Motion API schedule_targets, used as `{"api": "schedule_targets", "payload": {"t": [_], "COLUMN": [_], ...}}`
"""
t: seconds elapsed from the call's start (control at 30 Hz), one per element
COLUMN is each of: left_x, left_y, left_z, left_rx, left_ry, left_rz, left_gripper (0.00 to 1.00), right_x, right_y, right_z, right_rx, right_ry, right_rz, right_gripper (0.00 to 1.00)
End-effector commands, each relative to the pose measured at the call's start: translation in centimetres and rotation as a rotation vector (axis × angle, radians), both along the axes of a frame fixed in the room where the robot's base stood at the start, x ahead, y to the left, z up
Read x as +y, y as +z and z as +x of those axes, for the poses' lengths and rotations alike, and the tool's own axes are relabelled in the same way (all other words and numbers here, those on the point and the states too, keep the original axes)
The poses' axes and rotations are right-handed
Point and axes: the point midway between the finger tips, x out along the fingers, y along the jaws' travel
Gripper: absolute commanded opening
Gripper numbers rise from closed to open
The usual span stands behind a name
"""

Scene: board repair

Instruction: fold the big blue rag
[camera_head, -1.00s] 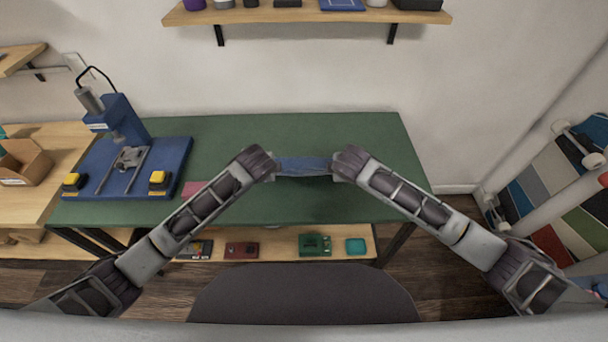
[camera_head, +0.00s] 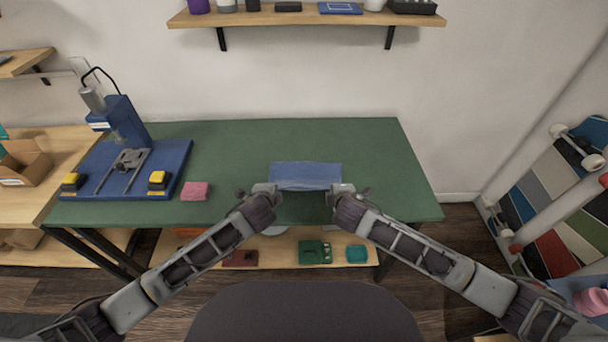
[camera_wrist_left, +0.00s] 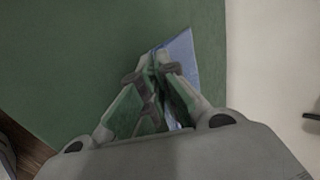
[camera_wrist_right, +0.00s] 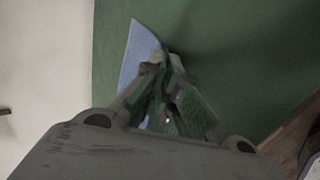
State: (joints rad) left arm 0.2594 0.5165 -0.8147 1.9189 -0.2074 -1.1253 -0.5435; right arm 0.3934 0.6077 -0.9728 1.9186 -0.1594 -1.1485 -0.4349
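The big blue rag (camera_head: 306,175) is stretched between my two grippers over the front middle of the green table. Its far part extends away from me toward the wall. My left gripper (camera_head: 272,189) is at its near left corner, and in the left wrist view (camera_wrist_left: 157,58) its fingertips are together on the rag's edge (camera_wrist_left: 182,60). My right gripper (camera_head: 341,189) is at its near right corner, and in the right wrist view (camera_wrist_right: 164,62) its fingertips are together on the rag (camera_wrist_right: 138,50). Whether the far part touches the table is unclear.
A pink sponge-like block (camera_head: 195,191) lies left of the rag. A blue press fixture (camera_head: 140,170) with yellow buttons stands at the table's left. The green table (camera_head: 390,170) is clear to the right. A shelf (camera_head: 300,18) hangs on the wall. A dark chair (camera_head: 305,310) is in front.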

Motion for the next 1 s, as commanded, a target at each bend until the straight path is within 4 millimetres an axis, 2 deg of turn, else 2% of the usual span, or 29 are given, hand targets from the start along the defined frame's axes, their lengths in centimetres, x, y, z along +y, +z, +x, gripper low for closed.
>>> {"api": "schedule_targets", "payload": {"t": [0.47,0.77,1.0], "left_x": [-0.02,-0.02,-0.02], "left_y": [-0.28,-0.29,-0.26], "left_z": [-0.07,-0.07,-0.08], "left_rx": [-0.023,-0.022,-0.022], "left_ry": [-0.001,-0.001,-0.001], "left_rz": [-0.001,-0.001,-0.001], "left_gripper": [0.0,0.39,0.39], "right_x": [0.01,0.0,0.01], "right_y": [-0.26,-0.26,-0.24], "right_z": [-0.06,-0.05,-0.05], "right_rx": [-0.023,-0.022,-0.022], "right_ry": [0.001,0.001,0.001], "right_rz": [-0.001,-0.001,-0.001], "right_gripper": [0.0,0.38,0.39]}}
